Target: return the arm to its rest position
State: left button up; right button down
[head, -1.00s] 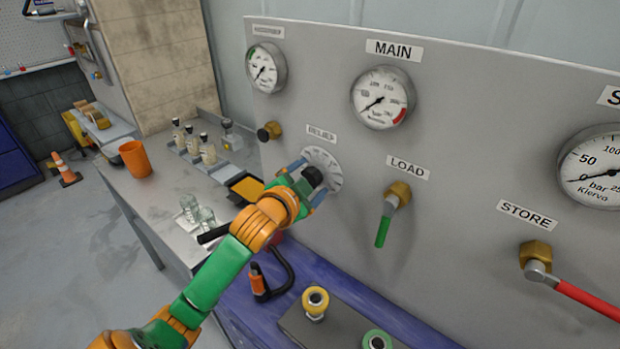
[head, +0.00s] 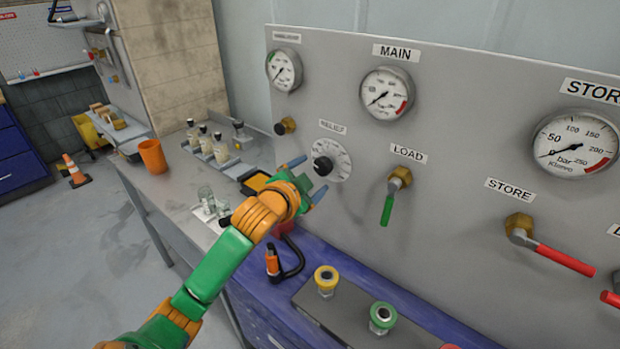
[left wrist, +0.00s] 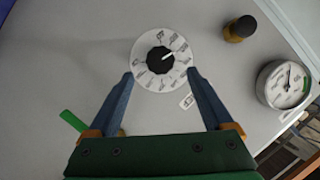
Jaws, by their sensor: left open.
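My left gripper (head: 307,180) is open, its two blue fingers apart with nothing between them. It is in front of the grey panel, a little below and left of the relief dial. The relief dial (head: 343,166) is a white disc with a black knob (head: 322,165) at its centre. In the left wrist view the black knob (left wrist: 160,60) stands beyond the two fingertips (left wrist: 160,76), clear of both. My left arm reaches in from the lower left in the head view. My right gripper is not in view.
The panel carries a green load lever (head: 387,209), a red store lever (head: 565,260) and several gauges. Below are a yellow fitting (head: 326,279) and a green fitting (head: 382,317). An orange cup (head: 153,156) and bottles (head: 206,141) stand on the bench. The floor at left is mostly free.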

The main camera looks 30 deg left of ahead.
pick_arm(q)
jog(key=shift+w+a+f, duration=0.2)
jog(key=shift+w+f, duration=0.1)
jog(key=shift+w, duration=0.2)
jog(key=s+d+f+n+g+h, duration=0.1)
jog(key=s+d+f+g, duration=0.25)
jog(key=s+f, duration=0.35)
jog(key=s+d+f+n+g+h, duration=0.15)
jog(key=s+d+f, duration=0.3)
jog(key=f, duration=0.45)
jog(key=s+d+f+n+g, duration=0.1)
jog(key=s+d+f+g, duration=0.25)
jog(key=s, duration=0.45)
jog(key=s+d+f+n+g, duration=0.1)
jog(key=s+d+f+g, duration=0.3)
jog(key=s, duration=0.5)
notch_tip(320, 180, down, 20)
jog(key=s+a+b, duration=0.1)
jog(key=a+b, duration=0.1)
jog(key=b, duration=0.2)
jog(key=s+a+f+b, duration=0.1)
jog(key=s+f+b, duration=0.1)
jog(key=s+f, duration=1)
jog(key=shift+s+a+f+g, duration=0.2)
jog(key=shift+a+f+g, duration=0.25)
jog(key=shift+f, duration=0.4)
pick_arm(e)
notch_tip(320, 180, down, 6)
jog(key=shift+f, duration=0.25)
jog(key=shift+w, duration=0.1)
